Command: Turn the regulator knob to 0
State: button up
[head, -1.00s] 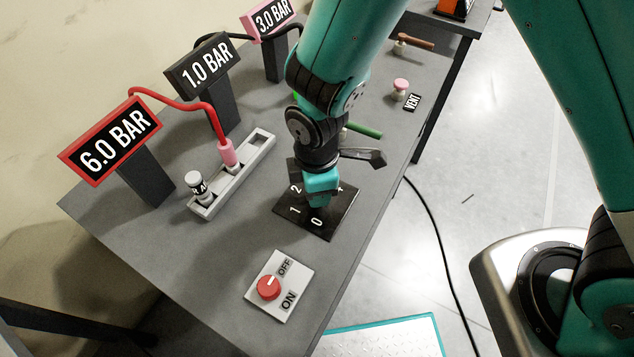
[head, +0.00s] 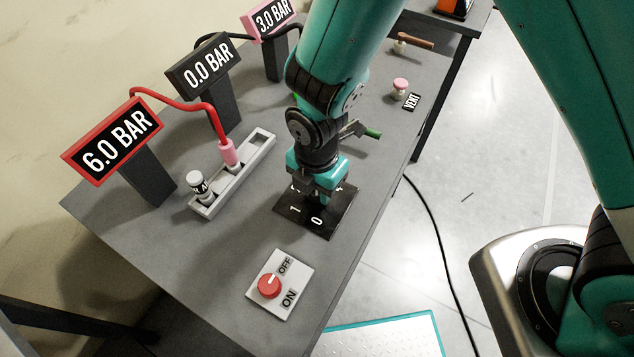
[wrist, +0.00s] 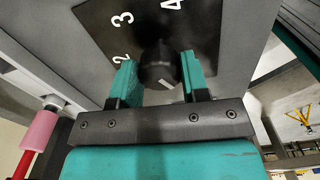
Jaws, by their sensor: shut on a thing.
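The black regulator knob (wrist: 158,62) sits between the two teal fingers of my gripper (wrist: 159,76) in the wrist view, and the gripper is shut on it. A white mark on the knob faces the gripper's palm side. The black dial plate (wrist: 205,30) shows 2, 3 and 4 there; the gripper hides the rest. In the head view my gripper (head: 322,194) is down over the dial plate (head: 290,222), with 1 and 0 visible on its near side; the knob is hidden. The black middle display (head: 208,70) reads 0.0 BAR.
The red display (head: 115,140) reads 6.0 BAR and the pink one (head: 270,18) 3.0 BAR. A red ON/OFF knob (head: 269,286) is in front. A grey rack (head: 247,167) with a pink plug (head: 229,153) stands left. A pink vent knob (head: 400,86) is farther back.

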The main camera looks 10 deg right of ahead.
dwell(0.4)
jog(key=o, duration=0.9)
notch_tip(320, 180, up, 18)
jog(key=shift+f, duration=0.25)
jog(key=s+d+r+m+y, duration=0.1)
jog(key=s+d+r+m, duration=0.2)
jog(key=m, duration=0.3)
jog(key=s+d+r+m+y, duration=0.1)
jog(key=s+d+r+m, duration=0.2)
jog(key=m, duration=0.4)
jog(key=s+d+r+m+y, duration=0.2)
jog(key=s+d+r+m, duration=0.1)
jog(key=m, duration=0.4)
jog(key=shift+s+d+r, duration=0.15)
jog(key=shift+s+d, duration=0.35)
jog(key=shift+s, duration=0.15)
